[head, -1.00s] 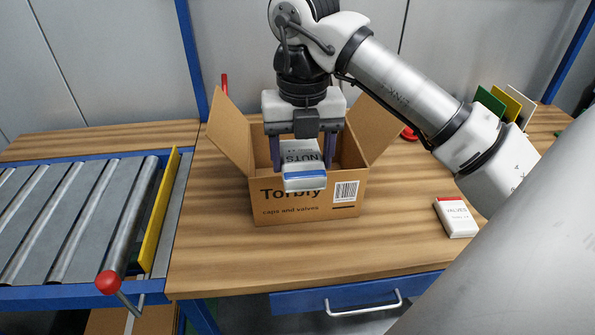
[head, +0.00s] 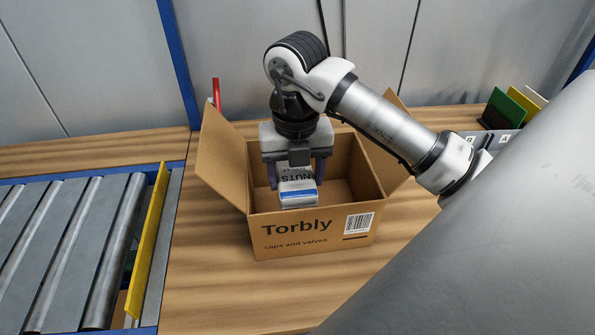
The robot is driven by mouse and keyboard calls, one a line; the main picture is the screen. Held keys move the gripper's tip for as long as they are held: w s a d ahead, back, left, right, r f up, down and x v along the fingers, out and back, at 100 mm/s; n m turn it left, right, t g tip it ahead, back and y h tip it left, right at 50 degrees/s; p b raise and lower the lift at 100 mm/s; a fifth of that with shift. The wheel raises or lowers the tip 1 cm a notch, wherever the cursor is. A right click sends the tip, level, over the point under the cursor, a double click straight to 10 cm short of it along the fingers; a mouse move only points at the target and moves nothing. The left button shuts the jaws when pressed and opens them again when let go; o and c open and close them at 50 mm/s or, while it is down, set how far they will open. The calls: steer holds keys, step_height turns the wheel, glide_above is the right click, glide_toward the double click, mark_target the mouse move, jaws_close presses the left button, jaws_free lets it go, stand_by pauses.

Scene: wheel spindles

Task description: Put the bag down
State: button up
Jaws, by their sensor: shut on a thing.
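My gripper (head: 296,176) points down inside the mouth of the open cardboard box (head: 318,232), which is printed "Torbly caps and valves". The gripper is shut on a white and grey bag (head: 298,189) with a blue band, marked "NUTS". The bag hangs between the fingers, behind the box's front wall. Its lower end is close to the front rim; I cannot tell whether it touches the box. The part of the box floor that I see, to the right of the bag, looks empty.
The box stands on a wooden bench (head: 205,270) with its flaps spread open. A roller conveyor (head: 75,250) with a yellow guide rail (head: 148,240) lies to the left. Green and yellow panels (head: 510,108) stand at the back right. Bare bench lies left of the box.

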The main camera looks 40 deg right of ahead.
step_height(320, 180, down, 13)
steer(key=shift+r+p, duration=0.2)
steer(key=shift+p, duration=0.65)
steer(key=shift+f, duration=0.15)
steer(key=o, duration=1.1)
steer(key=shift+c, duration=0.2)
steer(key=shift+r, duration=0.35)
step_height(320, 180, up, 12)
steer(key=b, duration=0.2)
steer(key=shift+f+b, duration=0.15)
steer(key=shift+b, duration=0.15)
